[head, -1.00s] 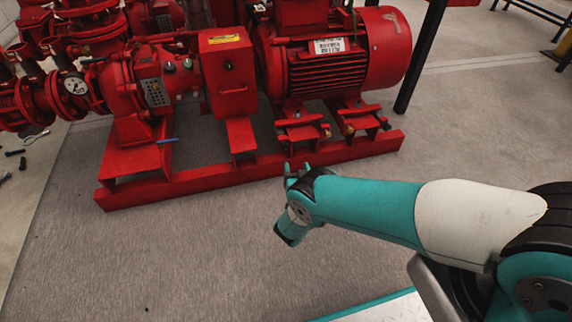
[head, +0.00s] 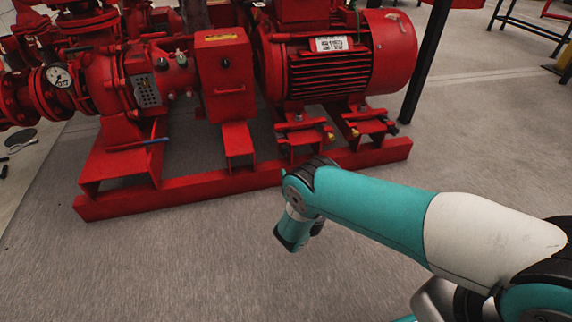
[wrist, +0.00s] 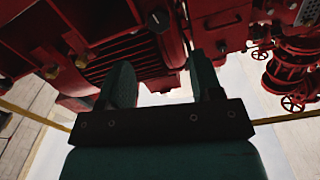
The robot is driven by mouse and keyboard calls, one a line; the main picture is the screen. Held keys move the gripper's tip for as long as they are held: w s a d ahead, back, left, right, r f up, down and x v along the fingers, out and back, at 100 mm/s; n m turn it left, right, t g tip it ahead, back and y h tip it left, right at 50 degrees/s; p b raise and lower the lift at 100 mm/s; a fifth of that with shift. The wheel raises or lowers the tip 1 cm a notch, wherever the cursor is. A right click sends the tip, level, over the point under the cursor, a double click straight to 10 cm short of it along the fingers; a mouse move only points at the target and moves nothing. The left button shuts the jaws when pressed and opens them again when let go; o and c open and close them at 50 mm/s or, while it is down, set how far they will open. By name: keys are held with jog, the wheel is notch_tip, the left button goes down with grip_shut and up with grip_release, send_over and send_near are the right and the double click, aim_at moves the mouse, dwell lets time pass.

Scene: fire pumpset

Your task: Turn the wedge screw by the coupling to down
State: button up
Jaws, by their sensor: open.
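The red motor (head: 345,55) stands on the red base frame (head: 190,192), to the right of the red coupling guard box (head: 224,75). Small brass-coloured screws show at the motor's feet, one on the foot nearer the coupling (head: 330,137) and one on the farther foot (head: 382,118). I cannot tell which is the wedge screw or how it is turned. In the wrist view brass screws (wrist: 81,60) show beside the motor fins, left of my gripper (wrist: 160,86). My gripper is open and empty, its fingers apart. In the head view its fingers are hidden behind my arm.
Pump pipework with a pressure gauge (head: 59,77) stands at the left. A dark post (head: 426,62) rises right of the motor. The grey floor in front of the frame is clear.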

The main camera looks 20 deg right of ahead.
aim_at(285, 152)
jog(key=shift+w+d+f+b, duration=0.15)
jog(key=shift+w+b, duration=0.25)
jog(key=shift+b, duration=1.3)
jog(key=shift+w+a+f+b, duration=0.15)
jog(key=shift+w+b, duration=0.2)
jog(key=shift+b, duration=1.3)
jog(key=w+b, duration=0.1)
jog(key=w, duration=0.1)
jog(key=w+b, duration=0.2)
jog(key=w, duration=0.1)
jog(key=w+b, duration=0.1)
jog(key=w, duration=0.1)
jog(key=shift+w+d+r, duration=0.15)
jog(key=shift+r, duration=0.15)
jog(key=shift+w+r+b, duration=0.1)
jog(key=shift+w+b, duration=0.2)
jog(key=shift+w, duration=0.35)
jog(key=c, duration=0.9)
